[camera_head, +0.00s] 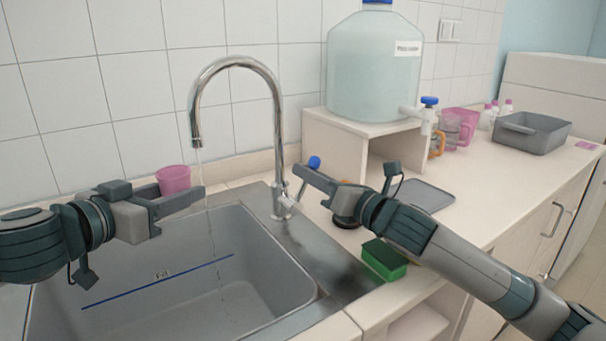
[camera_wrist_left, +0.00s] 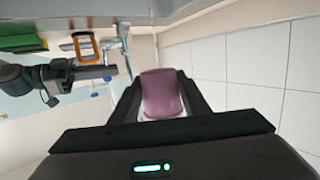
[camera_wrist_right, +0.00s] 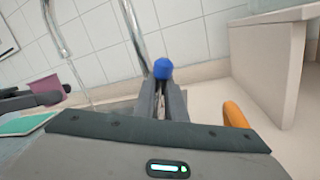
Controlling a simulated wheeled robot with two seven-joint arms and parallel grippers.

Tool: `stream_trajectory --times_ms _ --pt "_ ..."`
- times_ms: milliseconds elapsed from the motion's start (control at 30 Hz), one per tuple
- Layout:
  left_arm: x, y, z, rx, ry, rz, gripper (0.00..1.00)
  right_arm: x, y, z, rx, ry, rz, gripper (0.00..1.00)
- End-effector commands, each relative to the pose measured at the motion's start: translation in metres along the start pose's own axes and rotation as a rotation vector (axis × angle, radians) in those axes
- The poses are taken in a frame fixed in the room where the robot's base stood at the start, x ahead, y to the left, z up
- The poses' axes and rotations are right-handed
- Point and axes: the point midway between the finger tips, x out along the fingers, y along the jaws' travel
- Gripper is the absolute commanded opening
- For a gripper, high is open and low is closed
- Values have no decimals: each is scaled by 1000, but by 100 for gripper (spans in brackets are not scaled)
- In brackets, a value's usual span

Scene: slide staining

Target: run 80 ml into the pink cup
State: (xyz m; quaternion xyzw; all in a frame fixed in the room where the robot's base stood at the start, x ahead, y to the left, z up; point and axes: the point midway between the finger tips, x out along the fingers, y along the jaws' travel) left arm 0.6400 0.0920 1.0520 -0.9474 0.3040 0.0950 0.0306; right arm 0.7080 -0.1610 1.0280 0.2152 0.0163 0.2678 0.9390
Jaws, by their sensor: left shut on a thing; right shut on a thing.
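The pink cup (camera_head: 173,179) is upright beside the tap, above the sink's back left. My left gripper (camera_head: 178,201) is shut on it; the left wrist view shows the cup (camera_wrist_left: 162,95) between the fingers. A thin stream of water runs from the chrome tap's spout (camera_head: 196,141) down past the cup's right side into the sink (camera_head: 170,265). My right gripper (camera_head: 305,178) is shut at the blue-knobbed tap lever; the knob (camera_wrist_right: 163,68) shows at its fingertips. The lever's shaft is mostly hidden. The cup's inside and water level cannot be seen.
A large water container (camera_head: 374,75) with a side spigot stands on a white stand (camera_head: 345,135). A green sponge (camera_head: 384,258) lies at the counter's front. An orange-handled mug (camera_wrist_left: 84,45) is near my right gripper. A grey bin (camera_head: 531,135) sits farther right.

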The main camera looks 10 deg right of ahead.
Motion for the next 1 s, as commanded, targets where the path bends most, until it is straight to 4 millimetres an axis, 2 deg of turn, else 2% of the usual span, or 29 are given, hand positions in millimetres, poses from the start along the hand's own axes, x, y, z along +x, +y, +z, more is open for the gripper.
stream_trajectory --times_ms 267,667,700,767,1000 --pt "0 0 0 0 0 0 21 -2 -8 -1 98 -18 -2 0" --pt "0 0 0 0 0 0 21 -2 -9 -1 109 -20 -1 0" --pt "0 0 0 0 0 0 21 -2 -9 -1 109 -20 -1 15" --pt "0 0 0 0 0 0 21 -2 -9 -1 108 -20 -1 29" --pt "0 0 0 0 0 0 21 -2 -9 -1 108 -20 -1 29"
